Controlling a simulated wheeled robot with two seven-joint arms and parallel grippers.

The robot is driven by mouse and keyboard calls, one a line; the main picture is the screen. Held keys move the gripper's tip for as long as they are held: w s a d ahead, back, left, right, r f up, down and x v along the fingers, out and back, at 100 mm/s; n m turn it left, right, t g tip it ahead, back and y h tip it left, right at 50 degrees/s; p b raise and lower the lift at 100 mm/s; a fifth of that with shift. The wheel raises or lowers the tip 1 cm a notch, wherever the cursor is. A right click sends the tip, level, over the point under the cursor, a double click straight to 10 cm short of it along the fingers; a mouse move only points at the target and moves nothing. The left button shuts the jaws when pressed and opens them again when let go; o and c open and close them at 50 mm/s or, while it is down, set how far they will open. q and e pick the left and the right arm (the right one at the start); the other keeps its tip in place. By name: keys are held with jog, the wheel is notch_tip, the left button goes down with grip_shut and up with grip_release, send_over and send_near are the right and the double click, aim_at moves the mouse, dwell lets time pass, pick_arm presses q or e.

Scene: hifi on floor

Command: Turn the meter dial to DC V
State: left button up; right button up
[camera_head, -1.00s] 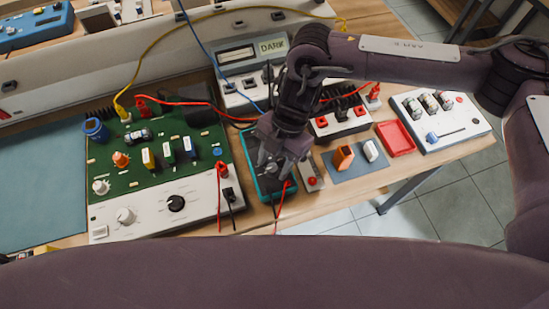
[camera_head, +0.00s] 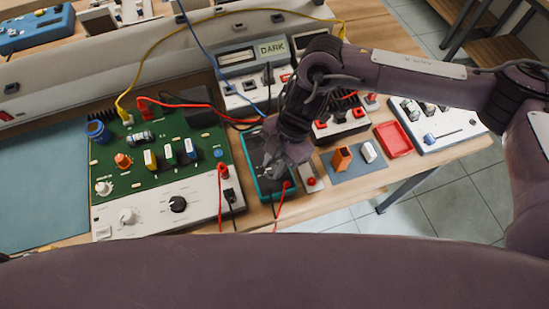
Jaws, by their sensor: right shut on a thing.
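The teal-edged meter (camera_head: 250,142) lies on the wooden bench, right of the green circuit board. My right gripper (camera_head: 272,173) reaches down onto the meter's face from above and right. It is shut on the meter dial, which its fingers and wrist hide almost wholly. The dial's pointer and the DC V mark cannot be read. My right arm also covers much of the meter's right side. My left gripper is not in view.
A red lead (camera_head: 280,208) runs from the meter's lower end. The circuit board (camera_head: 125,180) stands close on the left. A small red-button block (camera_head: 311,182) and an orange part (camera_head: 342,158) lie close on the right. A box reading DARK (camera_head: 271,47) stands behind.

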jog(key=m+p, duration=0.1)
jog(key=m+t+p, duration=0.1)
jog(key=m, duration=0.1)
jog(key=shift+s+d+r+y, duration=0.1)
jog(key=shift+s+r+y, duration=0.1)
jog(key=shift+y, duration=0.1)
jog(key=shift+f+m+t+p, duration=0.1)
jog(key=shift+m+t+p, duration=0.5)
jog(key=shift+m+p, duration=1)
jog(key=o, duration=1)
jog(key=b+v, duration=0.1)
jog(key=v, duration=0.6)
jog(key=shift+d+r, duration=0.25)
jog(key=shift+r, duration=0.05)
